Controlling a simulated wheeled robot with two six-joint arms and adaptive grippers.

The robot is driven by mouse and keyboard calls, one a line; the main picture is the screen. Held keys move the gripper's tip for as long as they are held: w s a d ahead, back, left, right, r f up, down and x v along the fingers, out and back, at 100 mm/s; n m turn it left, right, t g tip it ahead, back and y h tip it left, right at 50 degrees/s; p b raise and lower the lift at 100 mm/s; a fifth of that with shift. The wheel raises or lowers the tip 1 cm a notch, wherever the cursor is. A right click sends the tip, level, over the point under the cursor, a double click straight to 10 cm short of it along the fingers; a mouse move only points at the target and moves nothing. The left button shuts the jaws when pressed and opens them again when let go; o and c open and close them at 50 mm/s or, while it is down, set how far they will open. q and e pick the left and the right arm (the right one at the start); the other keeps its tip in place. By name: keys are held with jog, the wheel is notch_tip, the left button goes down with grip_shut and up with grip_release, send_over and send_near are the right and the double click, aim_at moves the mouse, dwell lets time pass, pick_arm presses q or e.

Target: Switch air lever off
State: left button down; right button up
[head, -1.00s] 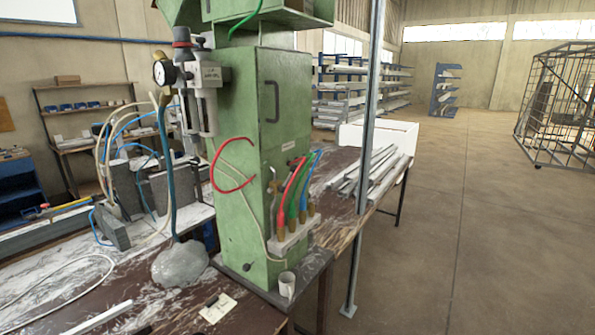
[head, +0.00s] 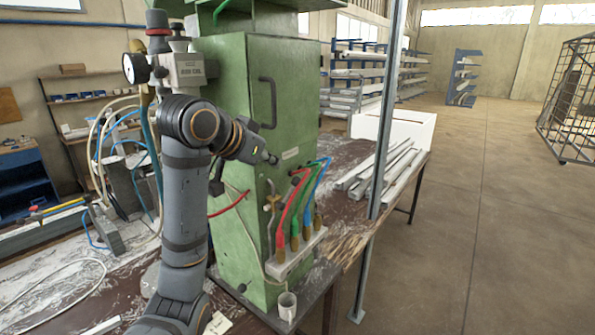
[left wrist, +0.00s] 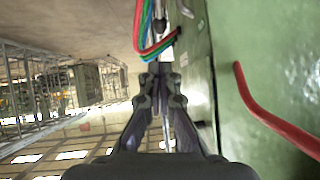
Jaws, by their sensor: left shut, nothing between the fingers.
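A small metal lever valve (head: 269,203) with a bent grey pipe is on the front of the green cabinet (head: 232,90), left of the red, green and blue hoses; I take it to be the air lever. Its exact position is too small to read. My left gripper (head: 272,160) is just above it in the head view, in front of the cabinet, and apart from the valve as far as I can tell. In the left wrist view the gripper (left wrist: 163,82) is shut and empty, with the coloured hoses (left wrist: 150,35) beyond its tips. My right gripper is out of view.
A cabinet handle (head: 268,103) is close above my left gripper. A red hose (left wrist: 265,110) curves off the cabinet beside it. A grey post (head: 384,130) rises to the right. Metal profiles (head: 392,170) lie behind.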

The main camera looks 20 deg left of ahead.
pick_arm(q)
notch_tip(320, 180, up, 2)
pick_arm(e)
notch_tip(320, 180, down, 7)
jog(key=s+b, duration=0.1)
jog(key=b, duration=0.6)
pick_arm(q)
jog(key=p, duration=0.4)
send_over(292, 191)
jog(key=shift+f, duration=4.15)
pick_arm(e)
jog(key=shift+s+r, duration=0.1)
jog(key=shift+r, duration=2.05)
pick_arm(q)
jog(key=shift+s, duration=0.1)
